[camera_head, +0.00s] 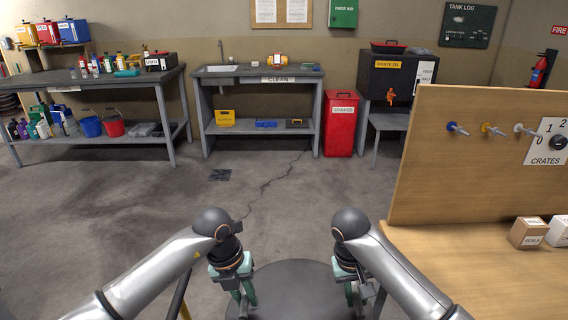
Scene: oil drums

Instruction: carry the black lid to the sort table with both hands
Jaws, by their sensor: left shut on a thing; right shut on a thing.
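The black lid (296,288) is a wide dark round disc at the bottom middle of the head view; its near part is cut off by the frame. My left gripper (244,298) is shut on its left rim. My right gripper (354,293) is shut on its right rim. The lid looks about level between them. No table carries a visible sort label; a light wooden table (440,262) stands at the right, close to my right arm.
An upright wooden board (455,150) with coloured pegs and a dial rises from the wooden table. Small boxes (528,232) stand on it. A grey shelf bench (100,82), the clean bench (262,74) and a red bin (341,120) line the back. The cracked floor (130,215) ahead is open.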

